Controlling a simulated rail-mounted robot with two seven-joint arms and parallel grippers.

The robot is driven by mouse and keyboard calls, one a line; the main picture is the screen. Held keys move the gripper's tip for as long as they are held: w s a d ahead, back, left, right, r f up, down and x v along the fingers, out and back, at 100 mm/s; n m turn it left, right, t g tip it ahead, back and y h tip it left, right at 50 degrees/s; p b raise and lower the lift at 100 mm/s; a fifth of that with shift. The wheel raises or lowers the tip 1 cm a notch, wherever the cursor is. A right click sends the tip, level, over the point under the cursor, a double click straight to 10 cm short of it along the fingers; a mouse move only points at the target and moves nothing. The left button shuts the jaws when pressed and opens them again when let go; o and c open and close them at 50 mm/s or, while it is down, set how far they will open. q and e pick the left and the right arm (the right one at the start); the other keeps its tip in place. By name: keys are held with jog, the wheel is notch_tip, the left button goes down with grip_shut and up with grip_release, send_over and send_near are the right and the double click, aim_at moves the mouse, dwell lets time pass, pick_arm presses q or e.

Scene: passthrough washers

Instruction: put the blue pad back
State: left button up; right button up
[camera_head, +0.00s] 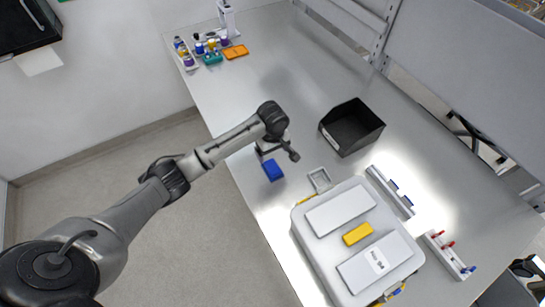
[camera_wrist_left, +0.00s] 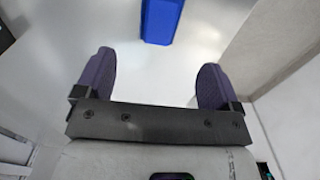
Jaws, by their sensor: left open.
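The blue pad (camera_head: 273,171) lies on the grey table near its left edge. It also shows at the top of the left wrist view (camera_wrist_left: 162,20), beyond my fingertips and not between them. My left gripper (camera_wrist_left: 156,72) is open and empty, its two purple-grey fingers spread apart. In the head view my left gripper (camera_head: 275,152) is just behind the pad, and its fingers are partly hidden. A small grey tray with a raised rim (camera_head: 320,180) stands to the right of the blue pad and looks empty. My right gripper is not in view.
A white case (camera_head: 302,232) with a yellow pad (camera_head: 357,233) on it stands at the front. A black bin (camera_head: 350,128) is behind it. White racks (camera_head: 390,192) stand at right. Bottles and an orange tray (camera_head: 236,51) are far back. The table's left middle is clear.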

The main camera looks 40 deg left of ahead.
pick_arm(q)
jog(key=shift+r, duration=0.85)
